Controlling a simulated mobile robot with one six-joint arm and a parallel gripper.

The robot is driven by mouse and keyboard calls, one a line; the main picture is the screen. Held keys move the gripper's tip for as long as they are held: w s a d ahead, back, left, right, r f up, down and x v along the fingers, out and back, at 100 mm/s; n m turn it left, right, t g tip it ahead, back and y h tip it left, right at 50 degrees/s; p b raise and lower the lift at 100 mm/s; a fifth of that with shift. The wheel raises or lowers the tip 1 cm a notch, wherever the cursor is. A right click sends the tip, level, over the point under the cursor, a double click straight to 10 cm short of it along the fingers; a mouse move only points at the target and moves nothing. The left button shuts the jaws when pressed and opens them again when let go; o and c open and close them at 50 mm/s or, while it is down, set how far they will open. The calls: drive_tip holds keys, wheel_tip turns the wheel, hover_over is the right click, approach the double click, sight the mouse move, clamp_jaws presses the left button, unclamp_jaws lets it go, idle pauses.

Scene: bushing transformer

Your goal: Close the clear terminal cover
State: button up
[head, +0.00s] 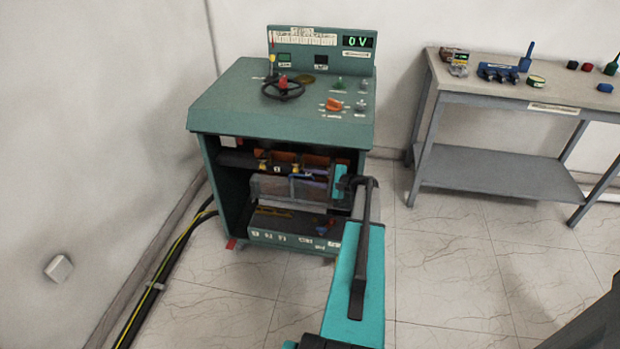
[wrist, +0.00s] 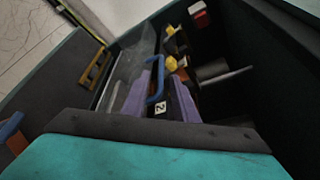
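The clear terminal cover (head: 270,187) is a see-through panel low in the open front of the green cabinet. Its upper edge lies below the terminals, which show uncovered above it. In the wrist view the cover (wrist: 128,68) is a tilted pane with a blue handle (wrist: 159,72). My gripper (head: 312,187) is inside the cabinet's right side, at the cover. In the wrist view its two purple fingers (wrist: 158,100) stand apart, with the handle and a "2" label visible in the gap. Whether a finger touches the handle is unclear.
Yellow-topped terminals (wrist: 172,63) sit beside the cover. The cabinet's side walls and top (head: 240,105) closely surround my gripper. The panel display (head: 357,41) reads 0 V. Cables (head: 165,265) run along the left floor. A workbench (head: 500,90) stands at right, with clear floor between.

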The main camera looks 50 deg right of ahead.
clamp_jaws()
drive_tip(key=shift+a, duration=0.2)
drive_tip(key=shift+s+b, duration=0.1)
drive_tip(key=shift+b, duration=0.25)
drive_tip(key=shift+s+a+f+b, duration=0.1)
drive_tip(key=shift+b, duration=0.2)
